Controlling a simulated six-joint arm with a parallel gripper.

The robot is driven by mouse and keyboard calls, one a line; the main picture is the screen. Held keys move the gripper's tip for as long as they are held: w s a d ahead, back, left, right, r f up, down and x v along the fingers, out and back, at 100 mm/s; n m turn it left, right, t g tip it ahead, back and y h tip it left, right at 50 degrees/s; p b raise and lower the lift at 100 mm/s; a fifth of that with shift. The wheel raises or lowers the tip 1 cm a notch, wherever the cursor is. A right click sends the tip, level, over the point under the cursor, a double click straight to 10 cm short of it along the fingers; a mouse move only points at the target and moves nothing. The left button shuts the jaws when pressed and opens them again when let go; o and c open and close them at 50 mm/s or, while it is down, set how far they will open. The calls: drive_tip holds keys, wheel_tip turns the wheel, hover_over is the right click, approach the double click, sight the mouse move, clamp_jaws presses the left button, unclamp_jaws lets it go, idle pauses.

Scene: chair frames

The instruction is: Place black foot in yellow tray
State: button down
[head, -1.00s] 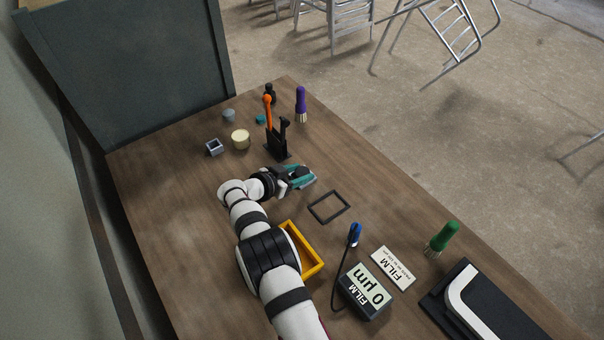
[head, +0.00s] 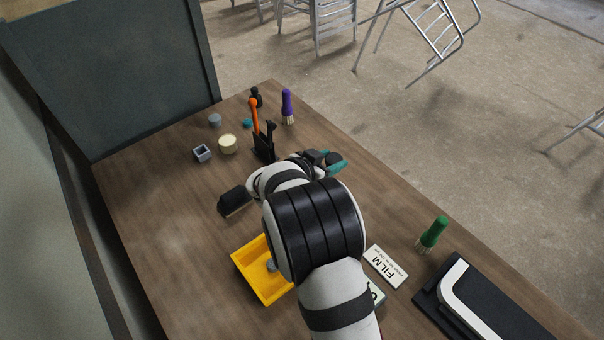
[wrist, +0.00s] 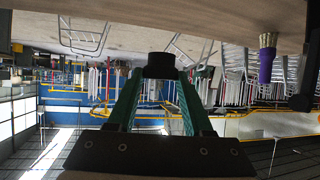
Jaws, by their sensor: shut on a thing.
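My gripper (head: 332,161) is over the table near the black stand, with a teal finger showing past the wrist in the head view. In the wrist view its two teal fingers (wrist: 160,82) are shut on the black foot (wrist: 160,65), a small dark piece at the fingertips. I cannot make out the foot clearly in the head view. The yellow tray (head: 240,263) lies on the table left of my arm, well apart from the gripper. A small grey piece (head: 272,265) is in it, and my arm hides its right side.
A black stand with an orange-handled tool (head: 262,140) is close to my gripper. A dark block (head: 235,201) lies between stand and tray. A purple brush (head: 287,106), green brush (head: 433,233) and FILM card (head: 386,267) are on the table. The left table area is clear.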

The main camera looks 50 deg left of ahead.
drive_tip(key=s+d, duration=0.2)
drive_tip(key=s, duration=1.1)
hover_over(270, 269)
wheel_tip(270, 269, down, 8)
drive_tip(key=shift+f, duration=0.25)
drive_tip(key=shift+c, duration=1.5)
unclamp_jaws()
drive_tip(key=shift+f, duration=0.1)
